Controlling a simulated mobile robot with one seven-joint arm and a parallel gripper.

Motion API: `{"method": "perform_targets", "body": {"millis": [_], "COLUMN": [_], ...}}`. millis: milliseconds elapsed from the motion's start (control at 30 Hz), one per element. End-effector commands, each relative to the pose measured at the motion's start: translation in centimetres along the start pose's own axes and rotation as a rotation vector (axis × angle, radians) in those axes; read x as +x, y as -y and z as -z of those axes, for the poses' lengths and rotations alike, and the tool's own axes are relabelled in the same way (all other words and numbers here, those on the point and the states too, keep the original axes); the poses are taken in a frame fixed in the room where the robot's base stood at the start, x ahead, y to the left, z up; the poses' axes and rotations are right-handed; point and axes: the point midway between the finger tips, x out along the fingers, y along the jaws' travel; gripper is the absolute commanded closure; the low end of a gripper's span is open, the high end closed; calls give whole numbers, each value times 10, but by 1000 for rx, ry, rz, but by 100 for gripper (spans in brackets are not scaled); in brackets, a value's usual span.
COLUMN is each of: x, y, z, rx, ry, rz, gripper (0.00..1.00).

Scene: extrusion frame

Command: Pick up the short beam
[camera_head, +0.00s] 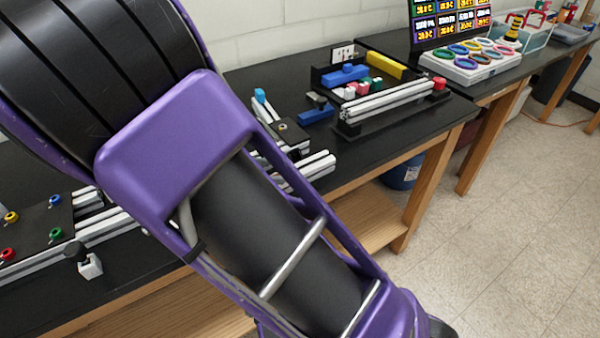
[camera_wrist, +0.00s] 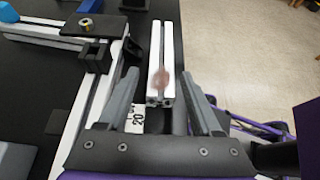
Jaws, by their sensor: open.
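A short silver extrusion beam (camera_wrist: 162,55) lies lengthwise near the table edge in the wrist view, its end face toward me. A blurred reddish-brown spot shows on its upper side. My gripper (camera_wrist: 160,72) is open, with one grey finger on each side of the beam's near end. I cannot tell whether either finger touches it. In the head view, silver beam ends (camera_head: 318,165), likely including this beam, show just right of my purple arm. My gripper is not visible there.
Black brackets (camera_wrist: 133,55) and a longer silver rail (camera_wrist: 98,95) stand close left of the beam. A label reading 20 (camera_wrist: 138,118) lies beside it. Right of the beam is the table edge, then floor. A black fixture with a long beam (camera_head: 390,100) stands farther right on the table.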

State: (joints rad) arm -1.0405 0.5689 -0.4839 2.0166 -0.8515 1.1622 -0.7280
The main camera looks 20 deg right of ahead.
Motion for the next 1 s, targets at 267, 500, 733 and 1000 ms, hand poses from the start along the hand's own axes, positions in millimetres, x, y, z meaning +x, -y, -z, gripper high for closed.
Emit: {"method": "perform_targets", "body": {"millis": [267,500,733,1000], "x": [40,62,92,95], "y": [0,2,3,3], "z": [0,-5,-8,-8], "rx": [2,3,2,3], "ry": [-1,0,-1,-2], "rz": [0,3,1,0], "gripper": [34,34,34,34]}}
